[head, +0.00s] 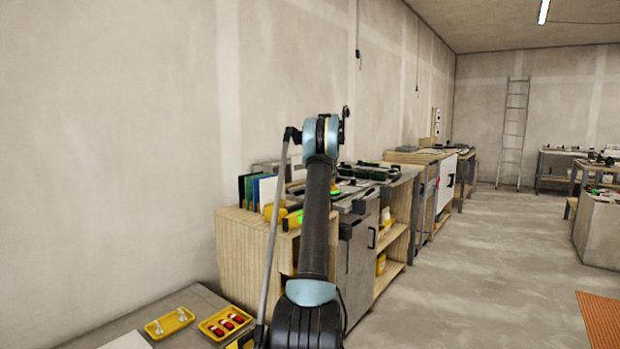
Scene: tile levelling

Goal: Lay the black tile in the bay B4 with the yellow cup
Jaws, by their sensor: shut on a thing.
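Several thin upright panels stand in a row on the wooden cabinet; the leftmost is a dark, nearly black one (241,191). I cannot tell whether it is the black tile. A yellow object (273,211) lies in front of the panels, partly behind my arm; I cannot tell whether it is the yellow cup. I cannot make out bay B4. My arm rises through the middle of the view and bends at the top. My gripper and anything in it are hidden or too small to make out.
The wooden cabinet (240,255) and a grey worktop with dark items (372,172) run along the left wall. Two yellow trays, one with white pieces (168,323) and one with red pieces (225,323), lie at lower left.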

